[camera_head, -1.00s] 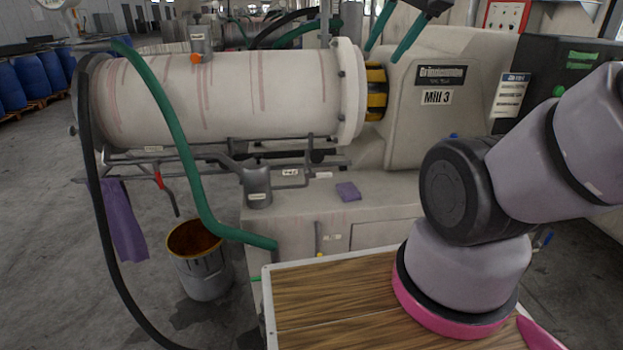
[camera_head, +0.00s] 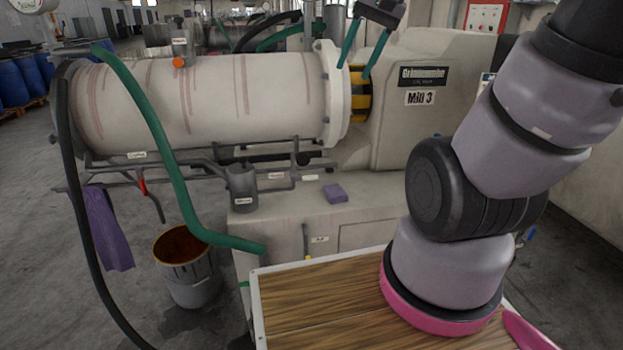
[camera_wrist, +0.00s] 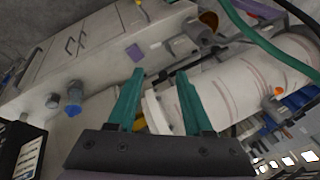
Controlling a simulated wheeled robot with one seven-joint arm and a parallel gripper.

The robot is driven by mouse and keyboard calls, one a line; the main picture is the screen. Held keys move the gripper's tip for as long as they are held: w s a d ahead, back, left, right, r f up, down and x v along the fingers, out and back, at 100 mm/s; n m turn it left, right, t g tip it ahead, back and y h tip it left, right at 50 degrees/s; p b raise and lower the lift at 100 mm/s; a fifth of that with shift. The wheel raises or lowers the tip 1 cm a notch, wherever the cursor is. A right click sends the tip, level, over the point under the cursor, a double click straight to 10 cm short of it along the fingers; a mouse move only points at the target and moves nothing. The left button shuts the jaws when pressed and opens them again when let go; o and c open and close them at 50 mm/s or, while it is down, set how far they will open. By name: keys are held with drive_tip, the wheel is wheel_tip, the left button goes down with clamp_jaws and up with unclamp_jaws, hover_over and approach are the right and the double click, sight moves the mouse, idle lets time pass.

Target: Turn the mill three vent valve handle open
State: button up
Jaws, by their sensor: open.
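Mill three has a long white cylinder (camera_head: 215,100) with reddish streaks and a beige housing marked "Mill 3" (camera_head: 419,98). A red lever (camera_head: 142,186) sits on the pipework under the cylinder's left end. A small yellow handle (camera_head: 307,257) is low on the base front, and an orange knob (camera_head: 179,62) is on top of the cylinder. The labels are too small to read, so I cannot tell which is the vent valve handle. My gripper (camera_head: 354,71) shows its green fingers apart and empty, above the striped coupling. The wrist view shows it open (camera_wrist: 160,75) too, with the white cylinder (camera_wrist: 240,85) beyond.
A green hose (camera_head: 160,130) and a black hose (camera_head: 66,190) hang in front of the mill's left side. A bucket (camera_head: 188,265) stands on the floor below. A purple cloth (camera_head: 106,228) hangs at left. A wood-topped surface (camera_head: 320,300) is in front.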

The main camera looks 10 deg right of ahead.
drive_tip(key=w+d+f+m+g+y, duration=0.25)
drive_tip(key=w+f, duration=0.35)
drive_tip(key=f, duration=0.3)
drive_tip(key=w+d+f+m+g+y, duration=0.1)
drive_tip(key=w+f+m+g+y, duration=0.25)
drive_tip(key=w+f, duration=0.4)
drive_tip(key=m+t+y, duration=0.3)
drive_tip(key=m+y, duration=0.6)
drive_tip(key=y, duration=0.1)
approach(313, 177)
drive_tip(key=a, duration=0.3)
drive_tip(key=w+a, duration=0.1)
drive_tip(key=a, duration=0.6)
drive_tip(key=shift+w, duration=0.25)
clamp_jaws()
